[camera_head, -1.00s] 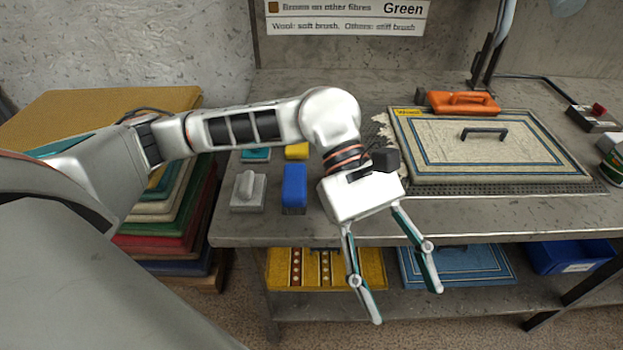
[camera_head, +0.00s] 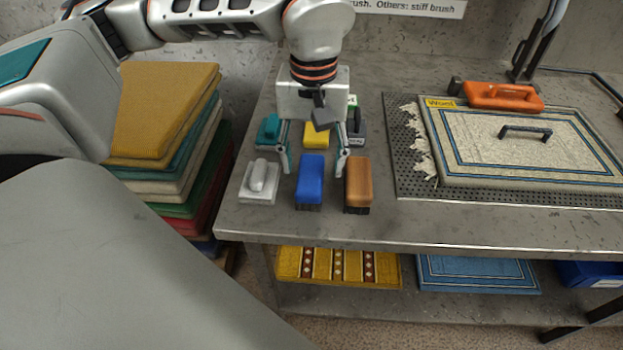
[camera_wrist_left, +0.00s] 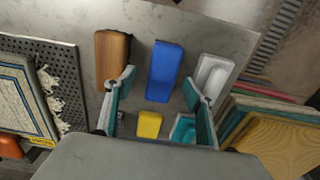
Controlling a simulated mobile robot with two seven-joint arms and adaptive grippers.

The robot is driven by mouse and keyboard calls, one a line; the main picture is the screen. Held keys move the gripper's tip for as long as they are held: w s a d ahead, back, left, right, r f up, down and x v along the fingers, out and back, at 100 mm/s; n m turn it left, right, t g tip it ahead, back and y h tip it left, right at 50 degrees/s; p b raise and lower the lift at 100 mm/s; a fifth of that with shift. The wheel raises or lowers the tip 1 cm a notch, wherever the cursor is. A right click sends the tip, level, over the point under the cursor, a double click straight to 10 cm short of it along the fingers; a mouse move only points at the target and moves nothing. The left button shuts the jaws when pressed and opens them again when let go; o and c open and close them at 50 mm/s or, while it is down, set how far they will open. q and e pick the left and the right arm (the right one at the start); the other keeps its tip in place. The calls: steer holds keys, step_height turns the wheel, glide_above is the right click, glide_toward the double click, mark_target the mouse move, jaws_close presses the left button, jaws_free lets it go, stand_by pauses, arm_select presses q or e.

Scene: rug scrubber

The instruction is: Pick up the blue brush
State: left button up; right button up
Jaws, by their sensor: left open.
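The blue brush (camera_head: 310,181) stands on the grey table near its front edge, between a grey-white brush and a brown brush. It also shows in the left wrist view (camera_wrist_left: 163,71), with dark bristles at its base. My left gripper (camera_head: 313,168) is open and empty, pointing down over the brushes. Its fingers reach to either side of the blue brush's back end in the head view; whether they are level with it or above it I cannot tell. In the left wrist view the blue brush lies ahead, between the fingertips (camera_wrist_left: 161,80). My right gripper is not in view.
The grey-white brush (camera_head: 260,182) is left of the blue one, the brown brush (camera_head: 358,183) right. A yellow block (camera_head: 316,135) and teal block (camera_head: 268,130) sit behind. Stacked rugs (camera_head: 165,110) stand left.

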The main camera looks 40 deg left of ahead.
mark_target(310, 173)
arm_select(q)
steer(key=f, duration=0.4)
steer(key=shift+a+f+b, duration=0.2)
steer(key=shift+a+b, duration=0.1)
steer(key=shift+b, duration=0.1)
steer(key=shift+f, duration=0.3)
steer(key=c, duration=1.3)
steer(key=shift+r, duration=0.1)
steer(key=shift+w, duration=0.1)
